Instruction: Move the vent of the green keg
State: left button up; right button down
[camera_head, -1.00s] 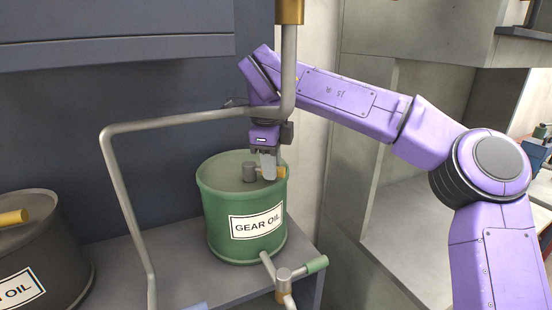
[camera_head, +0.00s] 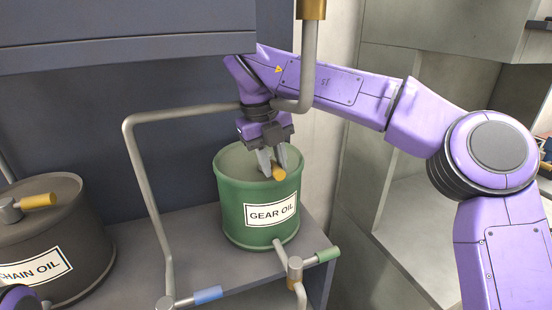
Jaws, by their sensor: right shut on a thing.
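The green keg (camera_head: 238,205), labelled GEAR OIL, stands upright on a grey shelf. Its vent handle with a yellow end (camera_head: 279,173) is on the lid and points toward the front. My right gripper (camera_head: 273,168) reaches down from above and is shut on the vent handle, one finger on each side. The vent's grey hub is hidden behind the fingers. A small purple and black piece of my left arm shows at the bottom left corner; its gripper is out of view.
A dark keg (camera_head: 55,235) labelled CHAIN OIL, with its own yellow-ended handle, stands at the left. A bent grey pipe (camera_head: 140,170) runs in front of the shelf (camera_head: 235,268). Below the green keg are a green-handled valve (camera_head: 327,254) and a blue handle (camera_head: 208,294).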

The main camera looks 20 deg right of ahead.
jog(key=shift+a+m, duration=0.15)
jog(key=shift+m, duration=0.35)
jog(key=c, duration=0.9)
grip_release()
notch_tip(320, 180, up, 8)
jog(key=p, duration=0.8)
jog(key=shift+r, duration=0.2)
jog(key=shift+f, duration=0.2)
pick_arm(q)
notch_tip(320, 180, up, 9)
jog(key=d, duration=0.2)
jog(key=shift+s, duration=0.15)
jog(key=shift+d, duration=0.2)
pick_arm(e)
jog(key=shift+f, duration=0.25)
pick_arm(q)
jog(key=shift+d, duration=0.1)
